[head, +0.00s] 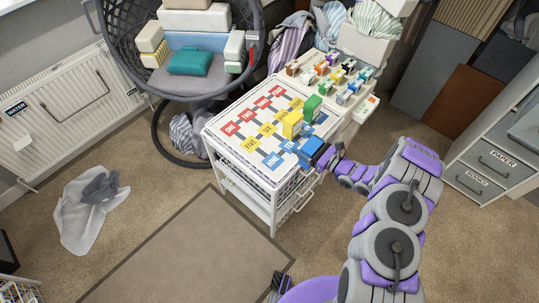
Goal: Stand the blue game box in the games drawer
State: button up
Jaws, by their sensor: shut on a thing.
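The blue game box (311,147) is at the front right of the white cart's top (225,126), at the end of my arm. My gripper (322,158) is shut on it from the right. Whether the box touches the surface below is hard to tell. A yellow box (292,124) and a green box (312,107) stand upright just behind it. No label reading games is legible, so I cannot tell which part is the games drawer.
Small coloured items (340,72) crowd the surface behind the cart. A grey cabinet (490,160) with drawers labelled paper and books stands at right. A hanging chair (190,50) is behind left. White cloth (85,215) lies on the floor. The brown mat (185,260) is clear.

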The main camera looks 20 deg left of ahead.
jog(key=shift+w+a+f+b, duration=0.1)
jog(key=shift+a+f+b, duration=0.65)
jog(key=shift+a, duration=1.95)
jog(key=shift+w+a+f+b, duration=0.15)
jog(key=shift+a+f+b, duration=0.6)
jog(key=shift+a, duration=1.9)
jog(key=shift+w+a+f+b, duration=0.1)
jog(key=shift+a+f+b, duration=0.65)
jog(key=shift+a, duration=1.95)
jog(key=shift+f, duration=0.1)
jog(key=shift+f, duration=0.15)
jog(key=o, duration=0.9)
jog(key=shift+d, duration=0.15)
